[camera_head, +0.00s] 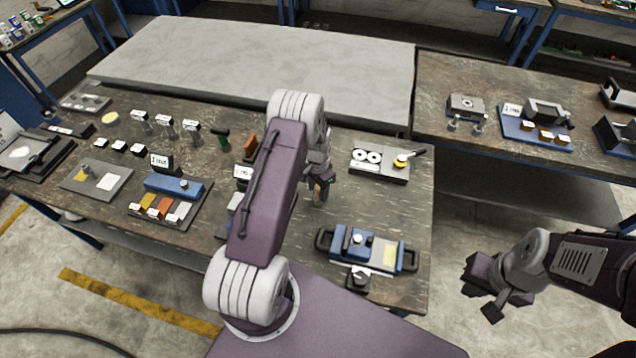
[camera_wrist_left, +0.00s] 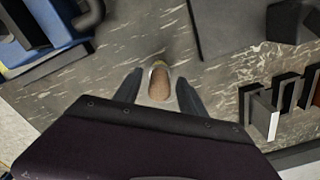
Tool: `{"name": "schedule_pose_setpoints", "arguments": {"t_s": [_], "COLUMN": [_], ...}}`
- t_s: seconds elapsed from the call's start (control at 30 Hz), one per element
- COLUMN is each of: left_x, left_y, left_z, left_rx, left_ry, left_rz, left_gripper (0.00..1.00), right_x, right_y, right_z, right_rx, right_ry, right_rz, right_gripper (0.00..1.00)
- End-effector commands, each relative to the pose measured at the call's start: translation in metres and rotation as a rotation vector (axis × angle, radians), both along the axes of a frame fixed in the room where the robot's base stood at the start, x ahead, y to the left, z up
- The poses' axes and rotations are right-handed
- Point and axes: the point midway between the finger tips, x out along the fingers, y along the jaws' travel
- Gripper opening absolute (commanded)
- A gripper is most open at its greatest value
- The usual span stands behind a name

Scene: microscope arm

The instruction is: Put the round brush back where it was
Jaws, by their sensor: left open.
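What looks like the round brush (camera_wrist_left: 160,84), with a brown rounded end and a small pale tip, shows between the fingers of my left gripper (camera_wrist_left: 158,90) in the left wrist view. The fingers are apart, with a gap on each side of it. In the head view my left gripper (camera_head: 321,186) is low over the right half of the workbench (camera_head: 390,210), and a small brown part shows at its fingertips. I cannot tell whether the brush touches the bench. My right gripper (camera_head: 487,289) is open and empty, off to the right above the floor.
A grey block with two white discs (camera_head: 380,163) lies right of my left gripper. A blue fixture with black handles (camera_head: 366,248) is nearer the front edge. Upright dark holders (camera_wrist_left: 285,98) stand right in the wrist view. Bare bench surrounds the brush.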

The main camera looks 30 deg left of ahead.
Motion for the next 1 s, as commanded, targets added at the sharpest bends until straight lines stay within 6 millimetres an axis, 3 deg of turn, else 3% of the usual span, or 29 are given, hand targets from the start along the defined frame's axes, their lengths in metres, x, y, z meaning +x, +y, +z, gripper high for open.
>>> {"name": "schedule_pose_setpoints", "arguments": {"t_s": [0.43, 0.6, 0.77, 0.87, 1.0], "left_x": [0.002, 0.001, -0.001, -0.02, -0.084], "left_y": [0.0, 0.0, -0.002, -0.025, -0.073], "left_z": [0.095, 0.114, 0.119, 0.136, 0.165], "left_rx": [0.002, 0.001, 0.001, 0.0, -0.009], "left_ry": [-0.007, -0.004, -0.004, -0.02, -0.062], "left_rz": [0.0, 0.0, 0.004, 0.05, 0.188], "left_gripper": [0.48, 0.48, 0.48, 0.48, 0.48], "right_x": [0.0, 0.0, 0.0, 0.0, 0.0], "right_y": [0.0, 0.0, 0.0, 0.0, 0.0], "right_z": [-0.021, -0.022, -0.022, -0.021, -0.022], "right_rx": [0.0, 0.0, 0.0, 0.0, 0.0], "right_ry": [0.001, 0.001, 0.001, 0.001, 0.001], "right_rz": [0.0, 0.0, 0.0, 0.0, 0.0], "right_gripper": [0.0, 0.0, 0.0, 0.0, 0.0]}}
